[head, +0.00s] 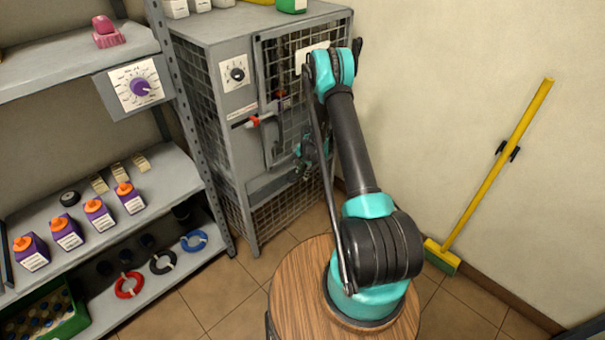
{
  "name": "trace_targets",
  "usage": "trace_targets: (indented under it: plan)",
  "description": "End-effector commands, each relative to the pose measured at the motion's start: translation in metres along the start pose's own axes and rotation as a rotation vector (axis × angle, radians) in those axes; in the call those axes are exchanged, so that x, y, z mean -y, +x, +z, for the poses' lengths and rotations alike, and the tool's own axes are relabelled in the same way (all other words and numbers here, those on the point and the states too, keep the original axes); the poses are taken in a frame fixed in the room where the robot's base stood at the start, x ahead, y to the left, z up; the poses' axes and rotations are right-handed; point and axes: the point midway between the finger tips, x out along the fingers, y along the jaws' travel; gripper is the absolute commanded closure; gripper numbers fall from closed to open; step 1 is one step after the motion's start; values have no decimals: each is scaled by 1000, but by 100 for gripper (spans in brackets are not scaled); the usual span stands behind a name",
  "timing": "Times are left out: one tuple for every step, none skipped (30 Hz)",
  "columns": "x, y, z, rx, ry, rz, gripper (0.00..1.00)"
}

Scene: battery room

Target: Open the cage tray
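The cage is a grey metal cabinet (228,140) with wire mesh sides, standing in the corner in the head view. A plain grey horizontal panel (268,187) low on its front looks like the tray front; it appears flush, and its right part is hidden behind my arm. A mesh door (283,100) is above it, with a red-ended grey lever (253,122) at its left. My arm reaches up and over towards the cage. My gripper (302,158) is small and dark in front of the lower door, just above the panel. Its fingers are too unclear to read, and contact cannot be told.
A box with a purple dial (140,87) hangs from the upper shelf. A yellow broom (490,175) leans on the right wall. Tiled floor (215,295) before the cage is clear.

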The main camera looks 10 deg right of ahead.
Motion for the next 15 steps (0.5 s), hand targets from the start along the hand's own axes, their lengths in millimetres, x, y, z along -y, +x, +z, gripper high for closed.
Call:
trace_targets:
  plan:
    - [0, 3, 0, 0, 0, 0, 68]
    - [0, 4, 0, 0, 0, 0, 68]
    - [0, 6, 0, 0, 0, 0, 68]
    - [0, 6, 0, 0, 0, 0, 68]
    - [0, 7, 0, 0, 0, 0, 68]
    - [0, 7, 0, 0, 0, 0, 68]
    - [0, 7, 0, 0, 0, 0, 68]
    - [0, 7, 0, 0, 0, 0, 68]
    - [0, 7, 0, 0, 0, 0, 68]
    - [0, 7, 0, 0, 0, 0, 68]
    - [0, 7, 0, 0, 0, 0, 68]
    - [0, 7, 0, 0, 0, 0, 68]
    - [0, 7, 0, 0, 0, 0, 71]
    - [0, 7, 0, 0, 0, 0, 75]
    - [0, 7, 0, 0, 0, 0, 80]
